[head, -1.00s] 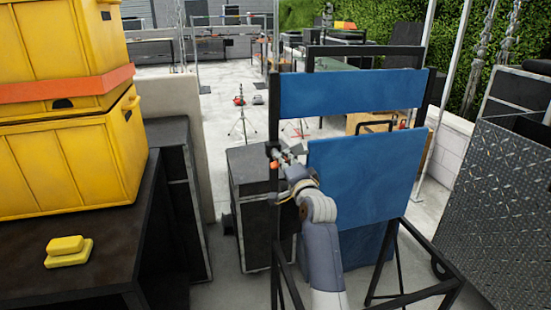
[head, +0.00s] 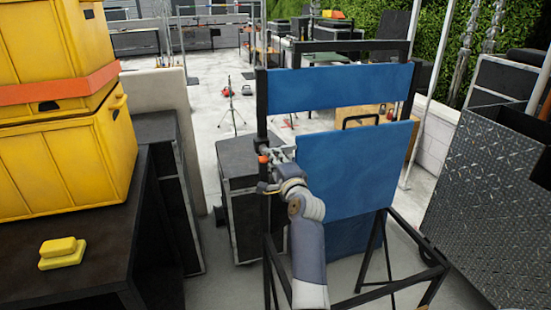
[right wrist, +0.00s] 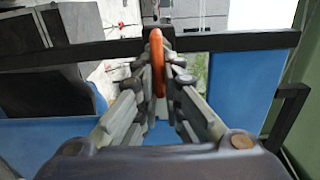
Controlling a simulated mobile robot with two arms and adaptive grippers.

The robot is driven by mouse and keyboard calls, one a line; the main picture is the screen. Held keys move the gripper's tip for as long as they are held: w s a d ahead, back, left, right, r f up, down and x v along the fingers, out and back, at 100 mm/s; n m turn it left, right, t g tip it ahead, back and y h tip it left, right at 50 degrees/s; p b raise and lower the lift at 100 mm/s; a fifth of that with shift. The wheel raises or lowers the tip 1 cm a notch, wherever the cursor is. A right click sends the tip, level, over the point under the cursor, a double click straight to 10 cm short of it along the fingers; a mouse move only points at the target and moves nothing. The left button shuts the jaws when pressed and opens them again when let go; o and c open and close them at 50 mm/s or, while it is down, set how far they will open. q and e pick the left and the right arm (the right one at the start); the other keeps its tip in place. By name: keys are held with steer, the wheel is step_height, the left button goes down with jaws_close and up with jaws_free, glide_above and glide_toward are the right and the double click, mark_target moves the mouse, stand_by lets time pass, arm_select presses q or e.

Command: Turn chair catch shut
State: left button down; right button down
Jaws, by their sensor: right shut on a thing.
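The folding chair with blue panels (head: 352,165) and a black frame stands upright in the middle of the head view. Its catch (head: 264,159) is a small orange piece on the chair's left upright. In the right wrist view the catch (right wrist: 157,62) is a long orange piece between my fingertips. My right gripper (head: 275,157) is shut on it; the same gripper fills the right wrist view (right wrist: 162,75). The fingers partly hide the catch in the head view. My left gripper is not in view.
Yellow crates (head: 65,150) with an orange strap stand on a dark table (head: 105,265) at the left, with a yellow block (head: 62,252) in front. A black case (head: 238,200) stands behind the chair's left upright. A diamond-plate case (head: 490,190) is at the right.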

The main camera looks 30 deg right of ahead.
steer(key=shift+r, duration=0.35)
steer(key=c, duration=1.7)
jaws_free()
steer(key=shift+f, duration=0.1)
steer(key=shift+f, duration=0.25)
steer(key=shift+v, duration=3.65)
steer(key=shift+r, duration=0.15)
